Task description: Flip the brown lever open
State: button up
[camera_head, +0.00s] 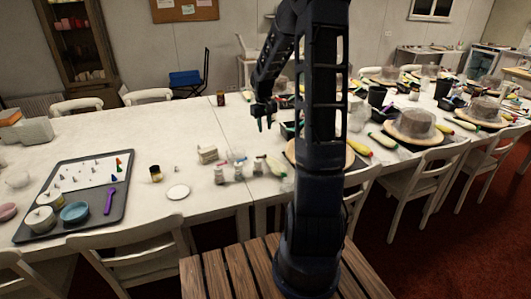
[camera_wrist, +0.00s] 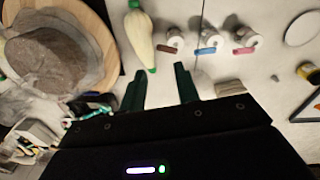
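I cannot make out a brown lever in either view. My gripper (camera_head: 265,126) hangs above the white table in the head view, left of my upright arm column. In the wrist view its two fingers (camera_wrist: 160,72) are apart with nothing between them, so it is open and empty. A wooden turntable (camera_wrist: 106,42) with a grey-brown cake (camera_wrist: 45,58) lies left of the fingers in the wrist view. In the head view the turntable (camera_head: 350,158) is mostly hidden behind my arm.
A pale piping bag (camera_wrist: 139,38) with green ends lies just beyond the fingers. Several small jars (camera_wrist: 207,42) stand right of it. A dark tray (camera_head: 122,175) with bowls and piping tips is at the table's left. More cakes (camera_head: 415,122) and chairs stand at right.

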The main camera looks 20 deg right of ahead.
jog(key=w+f, duration=0.1)
jog(key=f, duration=0.4)
jog(key=w+d+f, duration=0.1)
jog(key=f, duration=0.5)
jog(key=w+f, duration=0.1)
jog(key=f, duration=0.4)
jog(key=shift+w+d+f, duration=0.2)
jog(key=shift+w+d, duration=0.05)
jog(key=shift+d, duration=0.05)
grip_shut()
